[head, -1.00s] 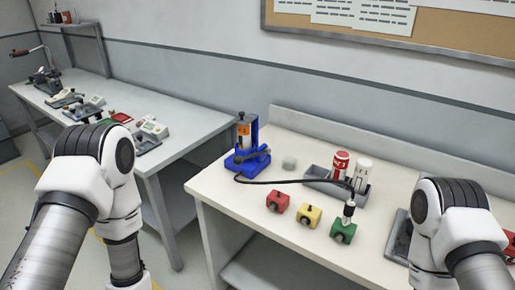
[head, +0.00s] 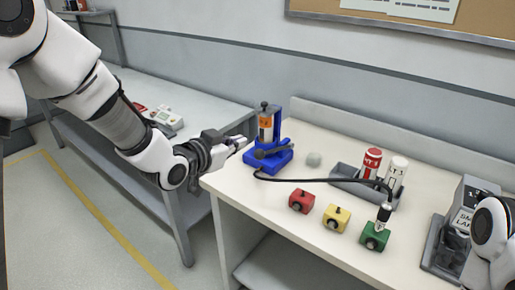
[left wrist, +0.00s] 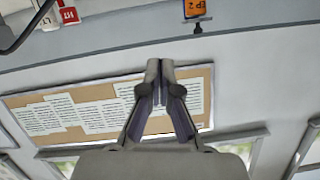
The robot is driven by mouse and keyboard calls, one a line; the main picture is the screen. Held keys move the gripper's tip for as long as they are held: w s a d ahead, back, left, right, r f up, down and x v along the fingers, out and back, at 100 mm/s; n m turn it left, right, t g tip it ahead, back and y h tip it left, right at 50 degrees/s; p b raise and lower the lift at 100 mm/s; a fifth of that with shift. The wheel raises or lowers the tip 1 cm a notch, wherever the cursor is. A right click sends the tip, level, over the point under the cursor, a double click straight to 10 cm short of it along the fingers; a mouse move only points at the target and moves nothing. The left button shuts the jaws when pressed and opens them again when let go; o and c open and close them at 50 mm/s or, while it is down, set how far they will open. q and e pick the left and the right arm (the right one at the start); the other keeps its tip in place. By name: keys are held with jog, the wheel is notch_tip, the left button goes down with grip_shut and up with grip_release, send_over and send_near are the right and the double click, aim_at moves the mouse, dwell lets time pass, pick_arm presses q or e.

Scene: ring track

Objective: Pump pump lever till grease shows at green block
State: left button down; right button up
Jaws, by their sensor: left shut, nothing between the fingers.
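The blue pump (head: 268,162) stands at the left end of the near bench, with an orange-labelled cylinder (head: 266,126). A black hose (head: 325,179) runs to a coupler (head: 383,214) standing on the green block (head: 374,238). No grease can be made out there at this size. My left gripper (head: 243,141) is shut and empty, just left of the pump and apart from the lever. Its closed fingers (left wrist: 160,66) show in the left wrist view, below the orange label (left wrist: 194,8). My right gripper is out of frame.
A red block (head: 302,201) and a yellow block (head: 336,217) sit left of the green one. A grey tray (head: 345,172) holds a red cartridge (head: 370,163) and a white one (head: 396,174). A grey device (head: 462,215) stands at right. The bench front is clear.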

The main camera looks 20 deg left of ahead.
pick_arm(q)
jog(key=w+d+f+p, duration=0.2)
jog(key=w+f, duration=0.4)
jog(key=w, duration=0.3)
jog(key=shift+f+p, duration=0.3)
jog(key=shift+p, duration=0.1)
jog(key=shift+d, duration=0.1)
jog(key=shift+s, duration=0.1)
jog(key=f+t+b, duration=0.1)
jog(key=f+b, duration=0.2)
jog(key=b, duration=0.2)
jog(key=s+f+t+b, duration=0.1)
jog(key=f+b, duration=0.2)
jog(key=b, duration=0.2)
jog(key=s+f+t+h+b, duration=0.1)
jog(key=f+t+b, duration=0.1)
jog(key=b, duration=0.3)
jog(key=shift+a+f+b, duration=0.4)
jog(key=shift+f, duration=0.2)
jog(key=shift+f+b, duration=0.5)
jog(key=shift+b, duration=0.1)
jog(key=shift+s+f, duration=0.25)
